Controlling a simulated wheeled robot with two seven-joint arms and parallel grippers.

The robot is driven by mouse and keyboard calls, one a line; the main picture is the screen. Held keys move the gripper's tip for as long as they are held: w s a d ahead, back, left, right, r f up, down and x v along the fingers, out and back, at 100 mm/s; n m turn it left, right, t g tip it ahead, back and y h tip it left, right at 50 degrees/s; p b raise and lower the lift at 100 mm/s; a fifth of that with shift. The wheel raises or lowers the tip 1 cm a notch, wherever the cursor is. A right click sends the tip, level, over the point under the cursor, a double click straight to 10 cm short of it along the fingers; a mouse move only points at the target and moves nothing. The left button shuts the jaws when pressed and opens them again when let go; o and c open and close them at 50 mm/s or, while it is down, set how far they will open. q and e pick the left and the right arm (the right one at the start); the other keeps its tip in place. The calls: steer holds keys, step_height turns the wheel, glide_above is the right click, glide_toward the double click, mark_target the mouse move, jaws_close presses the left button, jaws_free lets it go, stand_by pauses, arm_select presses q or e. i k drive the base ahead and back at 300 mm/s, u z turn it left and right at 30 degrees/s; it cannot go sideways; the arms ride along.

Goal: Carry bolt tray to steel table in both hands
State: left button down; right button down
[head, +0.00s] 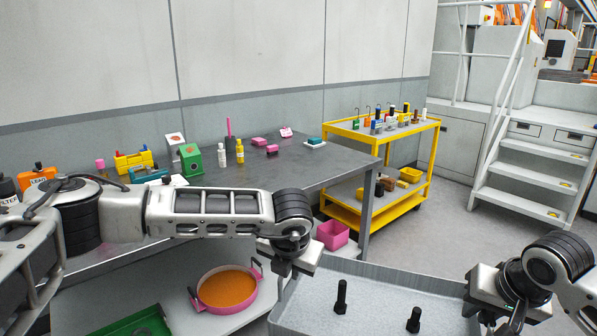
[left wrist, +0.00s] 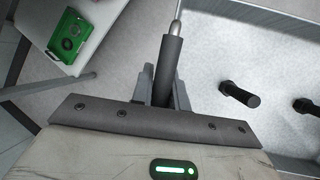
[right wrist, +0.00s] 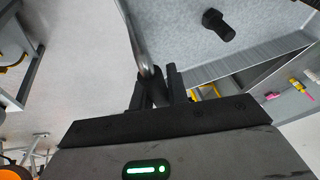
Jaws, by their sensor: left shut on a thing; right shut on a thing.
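The bolt tray (head: 378,300) is a shallow grey tray at the bottom right of the head view, partly cut off by the frame. Black bolts (head: 341,297) stand in it; one also shows in the right wrist view (right wrist: 218,25). My left gripper (head: 285,268) is at its left side, shut on a dark handle grip (left wrist: 171,68). My right gripper (head: 484,312) is at its right side, shut on the other handle (right wrist: 151,88). The tray appears held in front of me, above the floor. The steel table (head: 325,165) stands beyond my left arm, with a bare right end.
A yellow cart (head: 377,131) and white steps (head: 535,165) stand behind.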

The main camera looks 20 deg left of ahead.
mark_target(285, 174)
steer(key=u, duration=0.25)
steer(key=i, duration=3.05)
steer(key=u, duration=1.3)
